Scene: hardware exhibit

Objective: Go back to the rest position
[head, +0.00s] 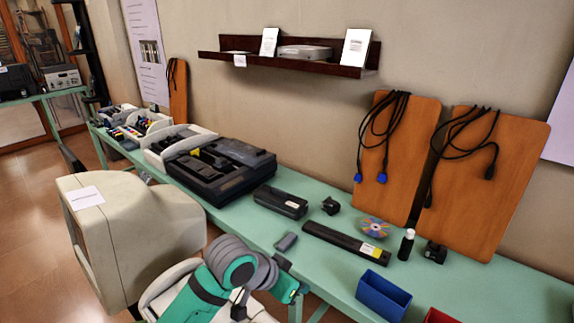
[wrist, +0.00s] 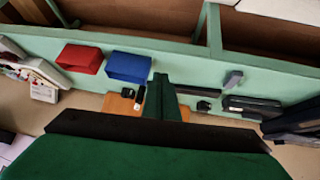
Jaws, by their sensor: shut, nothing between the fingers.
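My gripper (wrist: 165,80) shows in the wrist view as a dark green shape with its narrow fingers together. It is shut and nothing is held in it. In the head view my folded teal and grey arm is at the bottom centre, in front of the green table (head: 334,206). The fingertips cannot be made out clearly there.
The table holds a black case (head: 281,202), a long black bar (head: 346,241), a disc (head: 375,227), a small bottle (head: 406,244), a blue bin (head: 383,296) and a red bin (head: 440,316). A bulky beige monitor (head: 150,235) stands left of my arm. A shelf (head: 290,60) hangs above.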

